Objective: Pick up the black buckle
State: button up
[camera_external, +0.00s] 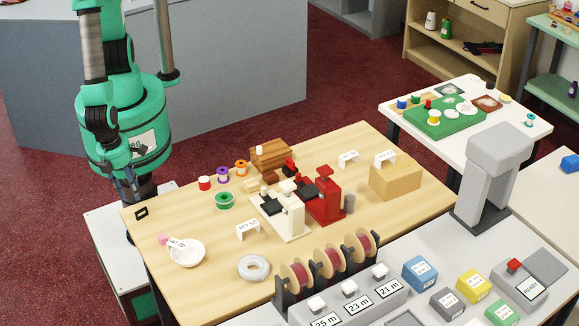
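The black buckle (141,212) is a small dark rectangular frame. It lies on the wooden table (185,300) near its left corner. My gripper (130,192) hangs by the table's left corner, to the upper left of the buckle and apart from it in the picture. It is small and dark against my arm here, so I cannot tell whether its fingers are open or shut. Nothing covers the buckle.
A white bowl (187,254) stands below the buckle. Several thread spools, such as a green one (224,201), lie to its right. Beyond are a cream press (285,212), a red press (322,195) and a wooden box (395,182). The table around the buckle is clear.

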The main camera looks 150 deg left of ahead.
jog(key=shift+s+a+f+b, duration=0.1)
jog(key=shift+a+f+b, duration=0.05)
jog(key=shift+f, duration=0.8)
jog(key=shift+a+f+b, duration=0.15)
jog(key=shift+f, duration=0.8)
jog(key=shift+f, duration=0.1)
jog(key=shift+s+a+f+b, duration=0.15)
jog(key=shift+f+b, duration=0.1)
jog(key=shift+f, duration=0.6)
jog(key=shift+w+a+f+b, duration=0.1)
jog(key=shift+f+b, duration=0.15)
jog(key=shift+f, duration=0.55)
jog(key=shift+s+a+f+b, duration=0.15)
jog(key=shift+f+b, duration=0.1)
jog(key=shift+f, duration=0.6)
jog(key=shift+w, duration=0.1)
jog(key=c, duration=0.9)
